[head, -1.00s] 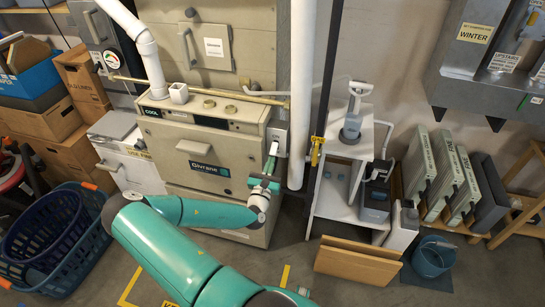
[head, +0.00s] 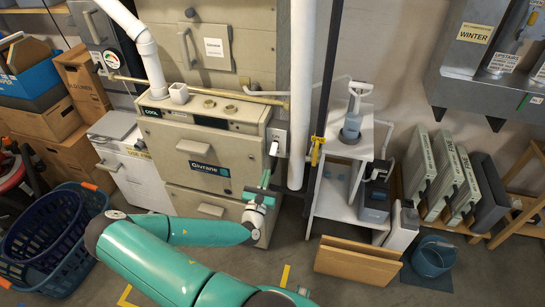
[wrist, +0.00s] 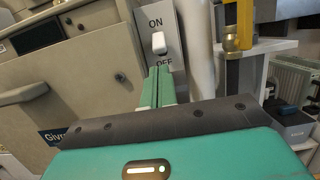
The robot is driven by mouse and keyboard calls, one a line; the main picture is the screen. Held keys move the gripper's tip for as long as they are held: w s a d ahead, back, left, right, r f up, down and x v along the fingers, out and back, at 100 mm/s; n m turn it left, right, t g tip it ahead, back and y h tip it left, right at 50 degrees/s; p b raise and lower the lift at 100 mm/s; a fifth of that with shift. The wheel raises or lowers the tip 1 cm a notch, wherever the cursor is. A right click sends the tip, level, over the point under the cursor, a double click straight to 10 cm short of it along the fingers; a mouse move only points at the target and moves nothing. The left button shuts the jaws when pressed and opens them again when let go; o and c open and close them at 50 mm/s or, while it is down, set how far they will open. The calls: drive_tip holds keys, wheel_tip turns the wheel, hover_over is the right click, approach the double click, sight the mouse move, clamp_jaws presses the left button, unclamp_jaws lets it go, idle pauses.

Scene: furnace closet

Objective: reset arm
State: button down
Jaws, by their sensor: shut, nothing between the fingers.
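My gripper (head: 265,180) is shut and empty, in front of the right side of the beige furnace (head: 195,150). In the wrist view its green fingers (wrist: 158,88) are pressed together and point at a wall switch (wrist: 158,42). The switch has a white toggle on a grey plate, with ON above and OFF below; the toggle hangs toward OFF. The fingertips appear just below the toggle, apart from it. In the head view the switch plate (head: 277,137) is above my gripper. My green arm reaches in from the bottom, bent at the elbow.
A white vertical pipe (head: 301,100) and a dark pipe with a yellow valve handle (head: 316,150) stand right of the switch. A white shelf (head: 343,205) is further right. Blue baskets (head: 60,235) sit at left. Wooden boards (head: 357,262) lean at lower right.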

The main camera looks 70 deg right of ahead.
drive_tip(key=shift+s+a, duration=0.15)
drive_tip(key=shift+a, duration=0.45)
